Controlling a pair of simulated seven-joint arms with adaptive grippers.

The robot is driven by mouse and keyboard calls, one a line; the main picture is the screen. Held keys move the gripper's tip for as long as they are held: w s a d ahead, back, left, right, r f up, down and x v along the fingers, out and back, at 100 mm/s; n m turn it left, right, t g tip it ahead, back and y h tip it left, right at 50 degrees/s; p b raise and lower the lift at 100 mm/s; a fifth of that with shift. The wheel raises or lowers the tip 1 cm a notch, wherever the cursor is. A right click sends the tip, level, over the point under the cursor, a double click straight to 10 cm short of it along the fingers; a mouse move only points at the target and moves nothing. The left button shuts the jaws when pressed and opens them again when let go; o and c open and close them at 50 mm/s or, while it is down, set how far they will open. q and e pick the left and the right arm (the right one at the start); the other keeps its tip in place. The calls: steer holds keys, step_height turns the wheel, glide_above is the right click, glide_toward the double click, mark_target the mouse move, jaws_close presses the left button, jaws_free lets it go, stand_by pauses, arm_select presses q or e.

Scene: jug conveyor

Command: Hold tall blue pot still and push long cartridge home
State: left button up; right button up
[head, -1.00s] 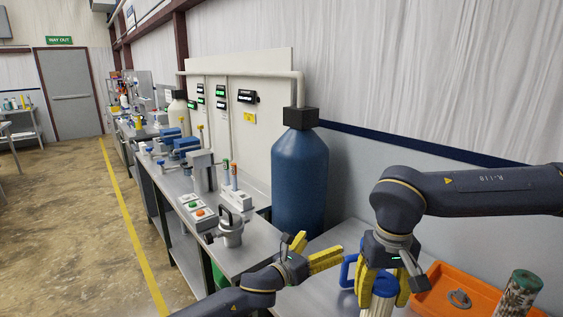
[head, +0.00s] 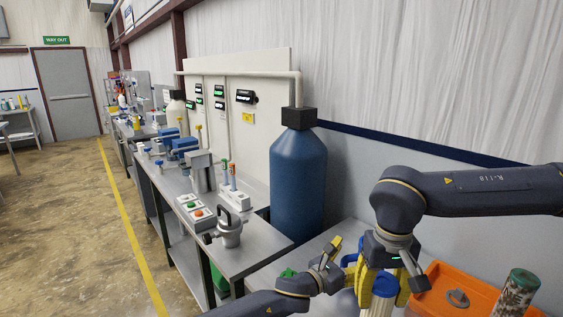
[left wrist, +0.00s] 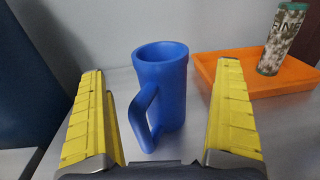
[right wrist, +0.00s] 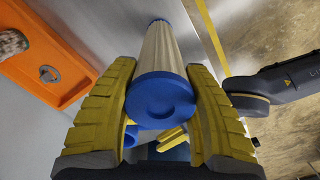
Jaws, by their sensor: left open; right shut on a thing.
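The tall blue pot (left wrist: 164,95) stands upright on the grey bench in the left wrist view, its handle towards my left gripper. In the head view the pot (head: 350,261) is mostly hidden behind the grippers. My left gripper (head: 338,264) is open, with the pot ahead between its fingers; contact is not visible. My right gripper (head: 386,288) is shut on the long cartridge, a pale pleated cylinder with blue end caps. The cartridge (right wrist: 158,55) runs between the yellow fingers in the right wrist view, its near blue cap (right wrist: 160,97) facing the camera.
An orange tray (left wrist: 240,90) lies behind the pot and holds a patterned tumbler (left wrist: 283,40). A large blue tank (head: 298,185) stands behind the bench.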

arm_select(q)
steer(key=x, duration=0.6)
steer(key=shift+w+d, duration=0.25)
steer(key=shift+c, duration=0.6)
steer(key=c, duration=1.5)
steer(key=o, duration=1.6)
steer(key=c, duration=1.6)
